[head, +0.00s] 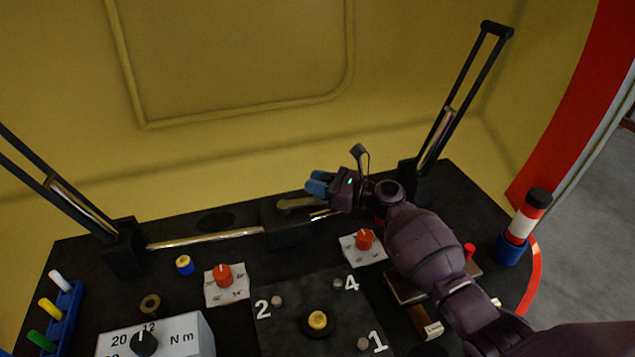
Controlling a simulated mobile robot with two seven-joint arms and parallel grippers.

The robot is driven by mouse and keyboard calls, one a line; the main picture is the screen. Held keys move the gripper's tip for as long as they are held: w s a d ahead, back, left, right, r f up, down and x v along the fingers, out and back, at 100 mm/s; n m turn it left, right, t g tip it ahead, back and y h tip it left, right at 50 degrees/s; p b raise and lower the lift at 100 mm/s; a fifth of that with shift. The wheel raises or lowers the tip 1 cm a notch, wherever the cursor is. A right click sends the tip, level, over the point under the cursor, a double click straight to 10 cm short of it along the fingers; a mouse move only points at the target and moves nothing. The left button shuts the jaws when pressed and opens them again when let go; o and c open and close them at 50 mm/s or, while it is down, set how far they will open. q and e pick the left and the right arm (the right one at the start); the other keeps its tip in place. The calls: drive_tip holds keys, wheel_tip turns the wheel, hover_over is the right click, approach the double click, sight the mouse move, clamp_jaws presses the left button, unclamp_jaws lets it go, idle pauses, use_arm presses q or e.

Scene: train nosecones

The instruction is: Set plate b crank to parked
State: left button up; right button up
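Two white plates with red knobs lie on the black console: one left of centre (241,297) with its knob (223,275), one right of centre (375,257) with its knob (364,239). Their lettering is too small to read, so I cannot tell which is plate b or how its crank is set. My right gripper (319,187) has blue fingertips and is behind the right plate, close to a brass lever (298,203). I cannot tell whether it touches the lever or whether its fingers are open. My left gripper is out of view.
Tall black-framed levers rise at left (123,245) and right (437,140). A yellow button (317,320) sits on a numbered panel in front. A torque box (185,335), a blue rack of coloured pegs (66,312) and a red-white post (526,218) also stand here.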

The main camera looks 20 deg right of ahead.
drive_tip(key=o, duration=0.5)
drive_tip(key=shift+a, duration=0.15)
drive_tip(key=shift+p+v, duration=0.8)
drive_tip(key=shift+v, duration=4.65)
drive_tip(key=shift+w, duration=0.1)
